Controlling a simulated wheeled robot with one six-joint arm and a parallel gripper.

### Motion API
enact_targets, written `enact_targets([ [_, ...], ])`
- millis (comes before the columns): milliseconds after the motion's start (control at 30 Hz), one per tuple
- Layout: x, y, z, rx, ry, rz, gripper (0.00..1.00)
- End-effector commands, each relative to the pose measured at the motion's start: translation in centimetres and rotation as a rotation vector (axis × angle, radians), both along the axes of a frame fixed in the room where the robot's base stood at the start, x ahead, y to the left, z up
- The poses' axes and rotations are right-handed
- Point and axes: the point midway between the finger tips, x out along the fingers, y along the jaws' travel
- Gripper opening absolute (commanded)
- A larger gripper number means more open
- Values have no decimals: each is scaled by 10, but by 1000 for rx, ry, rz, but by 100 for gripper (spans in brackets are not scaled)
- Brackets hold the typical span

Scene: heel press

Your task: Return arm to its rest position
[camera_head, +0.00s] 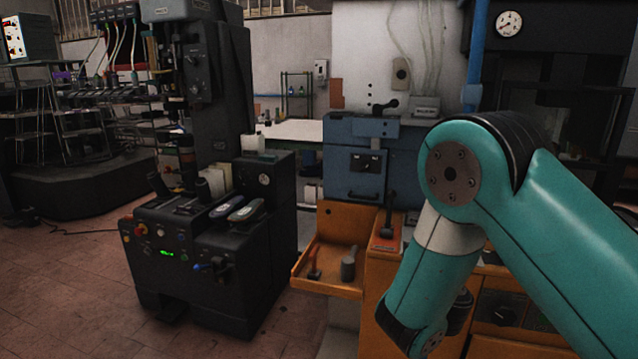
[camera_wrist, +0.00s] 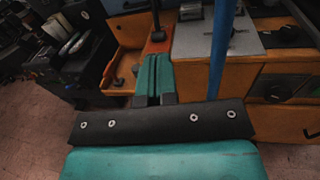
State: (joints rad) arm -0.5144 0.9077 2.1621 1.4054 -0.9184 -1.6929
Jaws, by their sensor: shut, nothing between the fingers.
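My teal arm fills the right of the head view, bent at a joint, with its lower link pointing down. My gripper is out of sight in the head view. In the wrist view my gripper (camera_wrist: 153,72) shows its two green fingers side by side and shut, with nothing between them. The fingers point toward the orange bench (camera_wrist: 128,62) and a dark upright lever (camera_wrist: 157,20). I cannot tell how far the fingertips are from the lever.
The black heel press machine (camera_head: 205,245) stands left of the orange tray (camera_head: 330,288), which holds a few tools. A blue cabinet (camera_head: 352,180) is behind.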

Motion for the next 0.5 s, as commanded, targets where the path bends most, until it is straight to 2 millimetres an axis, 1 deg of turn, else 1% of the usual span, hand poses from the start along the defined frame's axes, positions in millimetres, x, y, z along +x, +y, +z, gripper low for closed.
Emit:
enact_targets([
  [33, 0, -6, 5, 49, -2, -26, 0],
  [267, -6, -27, 11, 315, 20, -151, 0],
  [367, -12, -38, 13, 467, 32, -224, 0],
  [500, -26, -54, 14, 753, 62, -364, 0],
])
